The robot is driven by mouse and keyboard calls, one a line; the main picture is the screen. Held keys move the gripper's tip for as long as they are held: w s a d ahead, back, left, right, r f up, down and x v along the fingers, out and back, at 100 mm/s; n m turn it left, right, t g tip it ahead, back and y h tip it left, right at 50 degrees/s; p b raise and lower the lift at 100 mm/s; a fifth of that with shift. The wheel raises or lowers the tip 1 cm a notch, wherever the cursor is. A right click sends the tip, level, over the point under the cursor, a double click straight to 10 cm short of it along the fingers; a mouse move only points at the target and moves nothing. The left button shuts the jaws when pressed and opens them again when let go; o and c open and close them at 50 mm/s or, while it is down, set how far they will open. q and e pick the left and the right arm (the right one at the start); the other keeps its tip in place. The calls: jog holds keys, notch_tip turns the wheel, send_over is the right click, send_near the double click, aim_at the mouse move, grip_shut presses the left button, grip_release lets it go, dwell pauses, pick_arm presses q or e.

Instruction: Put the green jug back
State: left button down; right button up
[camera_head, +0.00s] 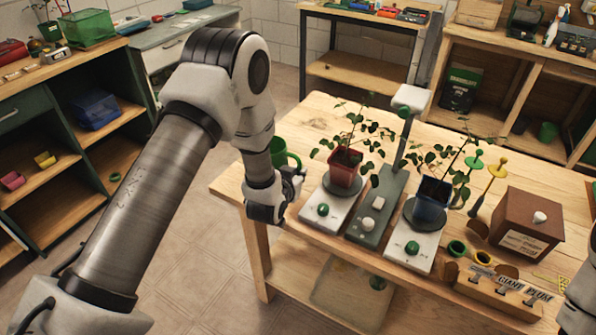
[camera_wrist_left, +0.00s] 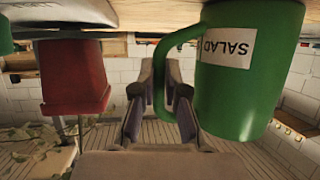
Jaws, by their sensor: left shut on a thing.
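The green jug (camera_head: 278,150) is at the left end of the wooden table, partly hidden behind my left wrist in the head view. In the left wrist view the picture is upside down, and the jug (camera_wrist_left: 235,95) shows large with a white SALAD label. My left gripper (camera_wrist_left: 160,80) is shut on the jug's handle, with the jug's body beside the fingers. The jug is upright. I cannot tell whether its base touches the table. In the head view the fingertips of my left gripper (camera_head: 292,182) are small and partly hidden. My right gripper is out of view.
Right of the jug, a red pot (camera_head: 345,168) and a blue pot (camera_head: 432,200) with plants stand on white-based units. A brown box (camera_head: 525,222) and a GIANT PLUM block (camera_head: 505,290) are further right. The wooden table (camera_head: 290,115) is bare at the back left.

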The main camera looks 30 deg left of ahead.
pick_arm(q)
jog(key=shift+f, duration=0.2)
jog(key=c, duration=1.2)
grip_release()
jog(key=shift+r, duration=0.15)
jog(key=shift+s+r, duration=0.1)
jog(key=shift+s, duration=0.1)
jog(key=b+v, duration=0.2)
jog(key=v, duration=1)
jog(key=s+d+f+g+h, duration=0.1)
jog(key=s+f+g, duration=0.4)
jog(key=f, duration=0.4)
jog(key=s+d+f+g, duration=0.1)
jog(key=s+f+g, duration=0.2)
jog(key=s+f, duration=0.5)
jog(key=s+f+g, duration=0.2)
jog(key=s+f, duration=0.2)
jog(key=s, duration=0.3)
jog(key=s+f+g, duration=0.3)
jog(key=s, duration=0.3)
jog(key=shift+s+d+f+m+g, duration=0.25)
jog(key=shift+s+f+m+g, duration=0.05)
jog(key=shift+s+f, duration=0.1)
